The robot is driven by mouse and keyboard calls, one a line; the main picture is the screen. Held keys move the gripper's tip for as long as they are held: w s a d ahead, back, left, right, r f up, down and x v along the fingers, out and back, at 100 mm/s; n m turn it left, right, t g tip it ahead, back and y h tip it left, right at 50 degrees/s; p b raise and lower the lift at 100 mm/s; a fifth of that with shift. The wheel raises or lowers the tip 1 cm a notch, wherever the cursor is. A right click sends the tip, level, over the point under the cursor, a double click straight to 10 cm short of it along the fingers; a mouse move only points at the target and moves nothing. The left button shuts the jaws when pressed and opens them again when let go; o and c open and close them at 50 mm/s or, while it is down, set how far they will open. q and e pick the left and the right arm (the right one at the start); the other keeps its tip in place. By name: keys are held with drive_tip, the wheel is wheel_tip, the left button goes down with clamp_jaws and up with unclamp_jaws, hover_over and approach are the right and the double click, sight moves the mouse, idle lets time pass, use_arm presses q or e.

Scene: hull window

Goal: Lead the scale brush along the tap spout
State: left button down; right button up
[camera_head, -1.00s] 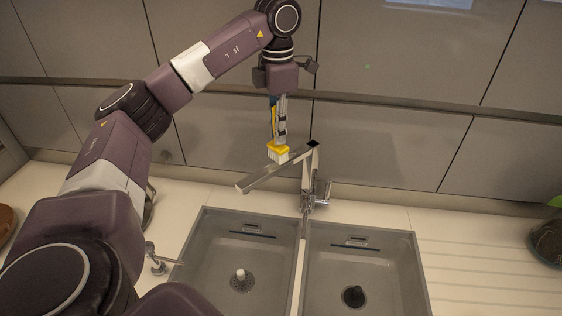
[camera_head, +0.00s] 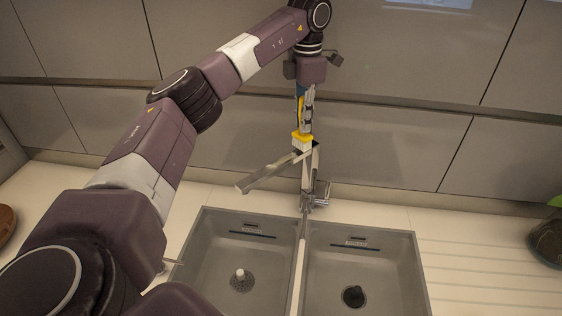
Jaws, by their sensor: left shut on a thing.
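The scale brush has a yellow head with pale bristles (camera_head: 302,142) and hangs upright, bristles down. My left gripper (camera_head: 305,112) is shut on its handle, which the fingers partly hide. The tap spout (camera_head: 263,178) is a long flat metal bar slanting from the lower left up to the top of the tap post (camera_head: 306,178). The bristles are at the upper right end of the spout, close to the post. Whether they touch the metal I cannot tell for sure. My right gripper is not in view.
A double grey sink lies below, with a left basin (camera_head: 207,235) and a right basin (camera_head: 412,262). Grey cabinet fronts (camera_head: 390,145) stand close behind the tap. A dark round object (camera_head: 547,240) is at the far right. The ribbed drainer (camera_head: 480,260) is clear.

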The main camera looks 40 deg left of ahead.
use_arm(q)
drive_tip(key=shift+f, duration=0.45)
drive_tip(key=shift+s+f, duration=0.1)
drive_tip(key=shift+f, duration=0.15)
idle(0.4)
drive_tip(key=shift+s+a, duration=0.2)
drive_tip(key=shift+s, duration=0.7)
drive_tip(key=shift+s+a, duration=0.2)
drive_tip(key=shift+s, duration=0.7)
drive_tip(key=shift+s+a, duration=0.2)
drive_tip(key=shift+s, duration=0.7)
drive_tip(key=shift+s+a, duration=0.25)
drive_tip(key=shift+s, duration=1.3)
drive_tip(key=shift+s+a, duration=0.3)
drive_tip(key=shift+s, duration=1.3)
drive_tip(key=shift+s+a, duration=0.25)
drive_tip(key=shift+s, duration=1.3)
drive_tip(key=shift+w+r, duration=0.1)
drive_tip(key=shift+r, duration=0.6)
drive_tip(key=shift+w+r, duration=0.1)
drive_tip(key=shift+r, duration=0.35)
drive_tip(key=shift+r, duration=0.1)
